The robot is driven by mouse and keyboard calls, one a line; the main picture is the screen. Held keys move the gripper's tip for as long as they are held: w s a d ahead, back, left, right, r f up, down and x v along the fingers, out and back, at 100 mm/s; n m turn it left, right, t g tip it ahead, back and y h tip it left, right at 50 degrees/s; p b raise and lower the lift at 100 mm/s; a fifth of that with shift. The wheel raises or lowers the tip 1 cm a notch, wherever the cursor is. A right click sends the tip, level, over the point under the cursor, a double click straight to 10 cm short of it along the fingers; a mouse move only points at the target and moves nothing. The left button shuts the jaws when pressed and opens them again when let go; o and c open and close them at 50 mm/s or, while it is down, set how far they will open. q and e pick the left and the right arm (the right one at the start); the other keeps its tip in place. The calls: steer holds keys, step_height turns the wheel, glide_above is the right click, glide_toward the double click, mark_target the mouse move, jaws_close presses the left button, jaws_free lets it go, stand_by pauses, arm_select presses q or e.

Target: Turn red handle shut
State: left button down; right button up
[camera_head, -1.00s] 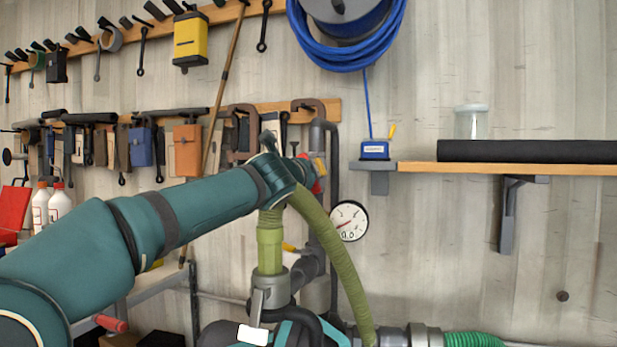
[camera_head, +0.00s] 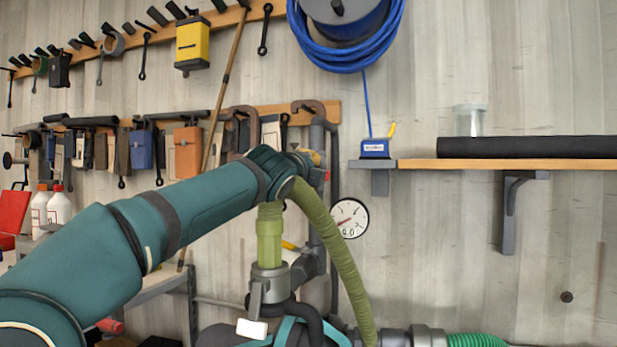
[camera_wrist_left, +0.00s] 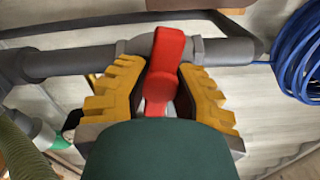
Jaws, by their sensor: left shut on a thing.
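The red handle (camera_wrist_left: 163,68) sits on the grey pipe (camera_wrist_left: 80,60) in the left wrist view. My left gripper (camera_wrist_left: 160,80) has its two yellow stepped fingers on either side of the handle and is shut on it. In the head view my left arm reaches to the vertical grey pipe (camera_head: 319,215) on the wall. There the wrist hides most of the gripper and the handle. Only a sliver of red (camera_head: 327,176) shows beside the wrist. My right gripper is in neither view.
A green ribbed hose (camera_head: 340,258) hangs just right of my wrist, with a round gauge (camera_head: 349,218) beside it. A wooden shelf (camera_head: 520,167) is at right. Clamps and tools hang at left; a blue hose coil (camera_head: 345,55) hangs above.

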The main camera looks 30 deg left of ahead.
arm_select(q)
steer(key=shift+r+n+b, duration=0.1)
steer(key=shift+n+b, duration=0.3)
steer(key=shift+n, duration=0.8)
steer(key=c, duration=0.8)
jaws_free()
steer(key=v, duration=1.2)
